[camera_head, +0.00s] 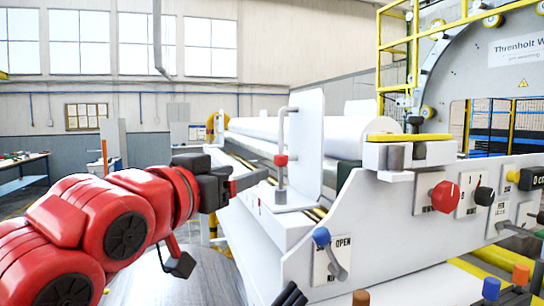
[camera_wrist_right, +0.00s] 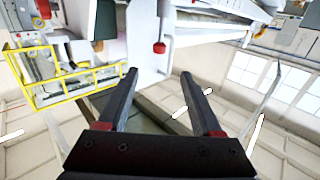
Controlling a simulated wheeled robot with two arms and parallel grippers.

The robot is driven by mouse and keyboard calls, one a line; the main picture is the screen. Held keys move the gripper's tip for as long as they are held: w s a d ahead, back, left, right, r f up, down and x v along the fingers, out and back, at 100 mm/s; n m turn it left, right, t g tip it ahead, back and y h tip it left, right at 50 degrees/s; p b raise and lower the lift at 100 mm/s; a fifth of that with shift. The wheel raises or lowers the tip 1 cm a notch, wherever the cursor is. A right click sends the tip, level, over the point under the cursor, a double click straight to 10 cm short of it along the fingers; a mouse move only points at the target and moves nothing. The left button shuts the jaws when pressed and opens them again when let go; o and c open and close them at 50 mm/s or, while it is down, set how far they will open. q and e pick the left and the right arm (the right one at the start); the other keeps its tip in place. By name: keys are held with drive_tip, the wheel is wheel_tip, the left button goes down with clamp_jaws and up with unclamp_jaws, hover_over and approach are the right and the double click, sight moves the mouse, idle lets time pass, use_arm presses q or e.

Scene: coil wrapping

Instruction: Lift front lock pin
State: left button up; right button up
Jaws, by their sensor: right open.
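In the right wrist view, which looks upside down, the red-tipped pin (camera_wrist_right: 160,47) shows beyond the fingertips. My right gripper (camera_head: 236,187), dark at the end of my red arm, is left of the pin and apart from it. Its two dark fingers (camera_wrist_right: 158,73) are spread, with nothing between them. Its fingertips are hard to make out in the head view. My left gripper is not in view.
A white control panel with a red knob (camera_head: 445,197) and a blue-topped lever (camera_head: 322,237) stands right and below the pin. A yellow-topped block (camera_head: 396,138) sits behind. A large ring machine (camera_head: 470,60) stands at the right.

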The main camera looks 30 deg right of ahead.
sight(279, 159)
drive_tip(key=p+x, duration=0.5)
drive_tip(key=x, duration=1)
drive_tip(key=shift+r, duration=0.2)
drive_tip(key=shift+w+d+f, duration=0.15)
drive_tip(key=shift+w+d, duration=0.15)
drive_tip(key=shift+d, duration=0.1)
clamp_jaws()
idle(0.3)
